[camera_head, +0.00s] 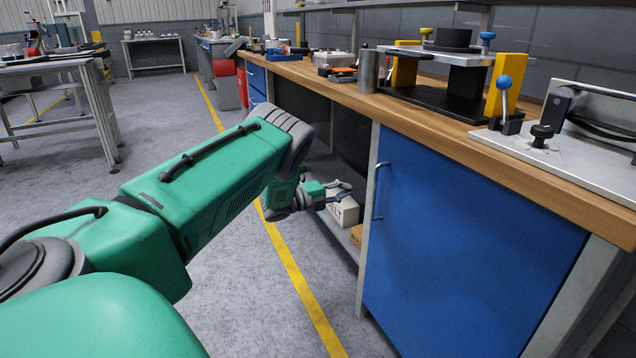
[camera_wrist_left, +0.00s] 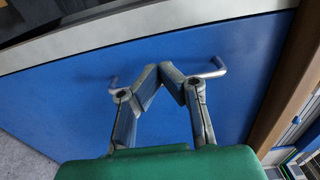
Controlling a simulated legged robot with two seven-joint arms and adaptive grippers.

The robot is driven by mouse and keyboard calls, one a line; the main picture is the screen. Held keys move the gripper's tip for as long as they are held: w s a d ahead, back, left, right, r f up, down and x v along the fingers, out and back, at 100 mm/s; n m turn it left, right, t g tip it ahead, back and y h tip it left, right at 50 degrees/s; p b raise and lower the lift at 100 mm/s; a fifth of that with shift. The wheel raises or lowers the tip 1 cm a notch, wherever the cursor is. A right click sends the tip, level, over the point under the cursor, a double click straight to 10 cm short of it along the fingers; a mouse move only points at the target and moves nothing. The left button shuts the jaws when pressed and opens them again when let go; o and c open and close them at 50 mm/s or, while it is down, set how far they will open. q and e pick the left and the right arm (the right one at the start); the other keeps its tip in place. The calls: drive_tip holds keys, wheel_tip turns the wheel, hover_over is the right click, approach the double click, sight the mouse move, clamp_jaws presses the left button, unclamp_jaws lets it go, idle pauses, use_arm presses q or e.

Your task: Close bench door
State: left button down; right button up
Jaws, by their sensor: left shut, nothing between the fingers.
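The blue bench door (camera_head: 465,245) fills the front of the bench on the right in the head view and appears flush with its grey frame. Its thin vertical handle (camera_head: 378,190) is near the door's left edge. My left gripper (camera_head: 343,190) is just left of the handle in the head view. In the left wrist view, the blue door (camera_wrist_left: 55,105) lies beyond the left gripper (camera_wrist_left: 172,70). Its fingers are shut and empty, and they hide the middle of the handle (camera_wrist_left: 219,68). I cannot tell whether they touch it. My right gripper is out of view.
The wooden benchtop (camera_head: 430,125) carries fixtures and a metal cylinder (camera_head: 368,72). Left of the door is an open shelf space with a white box (camera_head: 345,212). A grey table (camera_head: 60,75) stands at far left. The floor with the yellow line (camera_head: 300,285) is clear.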

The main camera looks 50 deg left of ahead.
use_arm(q)
drive_tip(key=a, duration=0.9)
drive_tip(key=shift+a+b, duration=0.35)
drive_tip(key=shift+a, duration=0.05)
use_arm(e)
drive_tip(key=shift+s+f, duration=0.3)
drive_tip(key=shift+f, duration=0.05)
use_arm(q)
drive_tip(key=shift+d, duration=0.1)
